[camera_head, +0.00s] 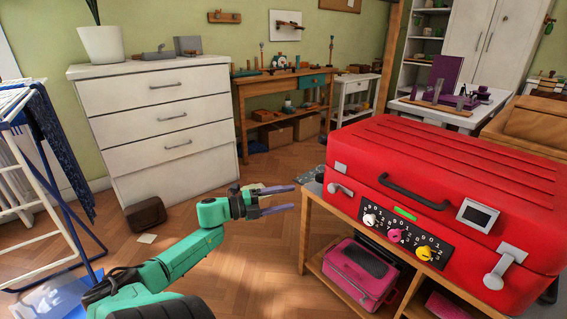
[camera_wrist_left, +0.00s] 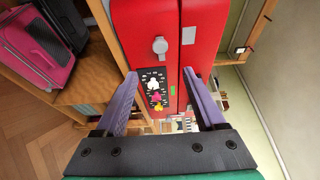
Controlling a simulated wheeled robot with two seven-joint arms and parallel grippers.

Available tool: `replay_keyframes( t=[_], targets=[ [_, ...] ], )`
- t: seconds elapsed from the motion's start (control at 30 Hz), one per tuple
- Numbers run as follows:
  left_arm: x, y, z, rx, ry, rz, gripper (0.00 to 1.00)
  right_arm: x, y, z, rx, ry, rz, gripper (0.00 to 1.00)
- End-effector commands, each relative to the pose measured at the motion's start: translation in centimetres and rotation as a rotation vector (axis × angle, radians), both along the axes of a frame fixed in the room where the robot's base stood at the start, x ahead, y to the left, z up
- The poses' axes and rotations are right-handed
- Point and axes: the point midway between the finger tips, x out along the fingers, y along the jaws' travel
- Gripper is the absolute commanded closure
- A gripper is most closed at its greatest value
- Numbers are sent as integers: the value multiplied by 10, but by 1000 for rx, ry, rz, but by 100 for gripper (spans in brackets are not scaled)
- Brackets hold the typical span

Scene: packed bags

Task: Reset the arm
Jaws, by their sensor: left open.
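My left arm, green and black, comes in from the lower left in the head view. Its gripper (camera_head: 285,200) has purple fingers that are parted and empty. It hangs in free air to the left of a large red suitcase (camera_head: 460,165). In the wrist view the purple fingers (camera_wrist_left: 160,95) are spread wide with nothing between them, and the red suitcase (camera_wrist_left: 142,30) lies beyond, apart from them. The suitcase is shut and has a dark dial panel (camera_head: 405,235) with white, pink and yellow knobs. My right gripper is not in view.
The suitcase rests on a wooden stand (camera_head: 312,235) with a pink bag (camera_head: 358,270) on its lower shelf. A white drawer chest (camera_head: 155,125) and a drying rack (camera_head: 45,185) are on the left. Wooden floor (camera_head: 255,270) is open around the gripper.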

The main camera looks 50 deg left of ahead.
Motion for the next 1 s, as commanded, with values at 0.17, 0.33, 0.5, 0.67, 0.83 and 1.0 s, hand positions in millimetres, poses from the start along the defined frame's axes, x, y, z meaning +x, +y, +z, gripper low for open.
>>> replay_keyframes(
  t=[0.17,0.33,0.5,0.67,0.83,1.0],
  targets=[
    [-5,2,0,1,-1,-1,28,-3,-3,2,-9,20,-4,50],
    [-5,2,0,1,0,0,28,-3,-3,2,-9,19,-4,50],
    [-4,2,0,0,0,0,28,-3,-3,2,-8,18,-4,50],
    [-3,1,-4,-10,6,13,28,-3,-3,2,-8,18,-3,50],
    [13,-14,-54,-194,120,221,28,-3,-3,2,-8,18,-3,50],
    [5,-65,-143,-542,406,578,28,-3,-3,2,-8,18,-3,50]
  ],
)
